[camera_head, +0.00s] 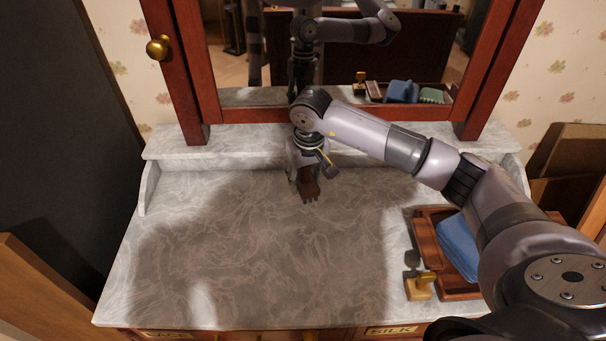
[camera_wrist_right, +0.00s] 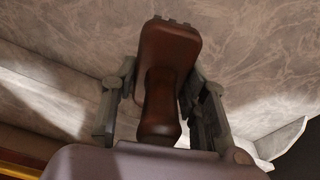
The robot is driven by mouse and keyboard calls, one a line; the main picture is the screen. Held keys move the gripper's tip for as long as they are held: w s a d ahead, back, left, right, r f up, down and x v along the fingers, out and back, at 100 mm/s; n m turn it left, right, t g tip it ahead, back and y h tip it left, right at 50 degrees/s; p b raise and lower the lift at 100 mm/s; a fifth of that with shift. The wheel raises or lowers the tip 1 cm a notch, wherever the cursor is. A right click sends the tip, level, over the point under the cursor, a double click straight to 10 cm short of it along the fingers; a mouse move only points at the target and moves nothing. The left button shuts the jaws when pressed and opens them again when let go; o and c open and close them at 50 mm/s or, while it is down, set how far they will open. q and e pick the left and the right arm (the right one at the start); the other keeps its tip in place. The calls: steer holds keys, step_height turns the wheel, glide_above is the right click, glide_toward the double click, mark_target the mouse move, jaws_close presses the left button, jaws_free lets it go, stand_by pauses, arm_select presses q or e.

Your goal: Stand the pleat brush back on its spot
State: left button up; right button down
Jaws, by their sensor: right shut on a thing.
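The pleat brush is a dark reddish-brown brush (camera_head: 310,192) with a broad flat head and a narrower handle. My right gripper (camera_head: 307,176) is shut on it above the middle of the marble top, towards the back, and its head hangs downward. In the right wrist view the brush (camera_wrist_right: 167,48) shows large, its handle between the two fingers of my right gripper (camera_wrist_right: 160,90) and its head pointing away from the wrist. I cannot tell whether the brush touches the marble. Its spot is not clearly marked in view. My left gripper is not in view.
A wooden tray (camera_head: 428,240) with a blue item (camera_head: 459,246) stands at the right, partly behind my arm. A mirror (camera_head: 250,60) rises behind. The left marble top (camera_head: 200,240) is clear.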

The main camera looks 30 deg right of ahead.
steer(key=shift+w, duration=0.1)
steer(key=shift+f+b, duration=0.25)
steer(key=shift+b, duration=0.35)
steer(key=b, duration=0.5)
glide_above(304, 207)
steer(key=f, duration=0.5)
steer(key=shift+s+f, duration=0.2)
steer(key=shift+f, duration=0.1)
steer(key=shift+f+b, duration=0.95)
steer(key=shift+b, duration=0.2)
steer(key=c, duration=0.9)
jaws_free()
steer(key=shift+o, duration=0.2)
